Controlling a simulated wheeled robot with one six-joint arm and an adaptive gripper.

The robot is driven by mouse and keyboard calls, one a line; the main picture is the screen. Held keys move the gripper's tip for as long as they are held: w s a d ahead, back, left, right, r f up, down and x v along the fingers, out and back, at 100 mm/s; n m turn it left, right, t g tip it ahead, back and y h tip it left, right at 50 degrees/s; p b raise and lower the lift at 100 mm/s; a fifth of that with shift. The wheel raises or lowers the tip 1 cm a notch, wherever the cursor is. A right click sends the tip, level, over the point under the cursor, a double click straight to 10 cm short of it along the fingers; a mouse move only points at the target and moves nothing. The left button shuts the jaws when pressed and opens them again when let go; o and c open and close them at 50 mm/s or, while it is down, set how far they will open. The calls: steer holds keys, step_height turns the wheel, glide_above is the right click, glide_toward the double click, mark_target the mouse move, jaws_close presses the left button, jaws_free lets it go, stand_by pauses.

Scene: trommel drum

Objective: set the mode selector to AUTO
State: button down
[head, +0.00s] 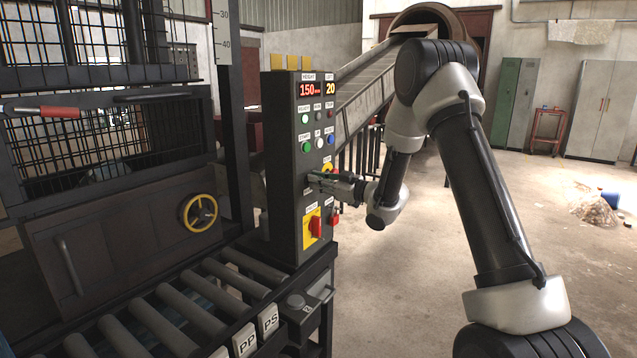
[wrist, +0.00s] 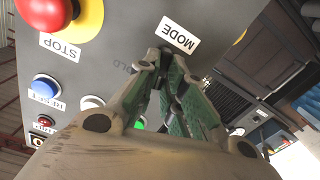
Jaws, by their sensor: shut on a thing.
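The control panel (head: 299,165) is a dark upright box with displays, buttons and switches. My gripper (head: 311,180) is at its front face, about halfway up. In the wrist view my gripper (wrist: 162,58) is closed in on the small dark mode selector, just beside the white MODE label (wrist: 178,35). The fingers hide most of the selector, so its pointing direction cannot be told. Faint lettering (wrist: 133,66) beside the fingers is partly covered. No AUTO mark can be read.
A red-and-yellow stop button (wrist: 58,12) and a blue RESET button (wrist: 46,85) are close to the fingers. A red switch on a yellow plate (head: 313,227) is below my gripper. A roller conveyor (head: 170,320) runs along the front left. Open floor lies right.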

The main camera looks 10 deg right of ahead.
steer(key=n, duration=0.6)
steer(key=shift+s+f, duration=0.1)
steer(key=shift+n, duration=0.3)
stand_by(0.3)
steer(key=c, duration=1.5)
jaws_free()
steer(key=v, duration=1.2)
steer(key=shift+a, duration=0.1)
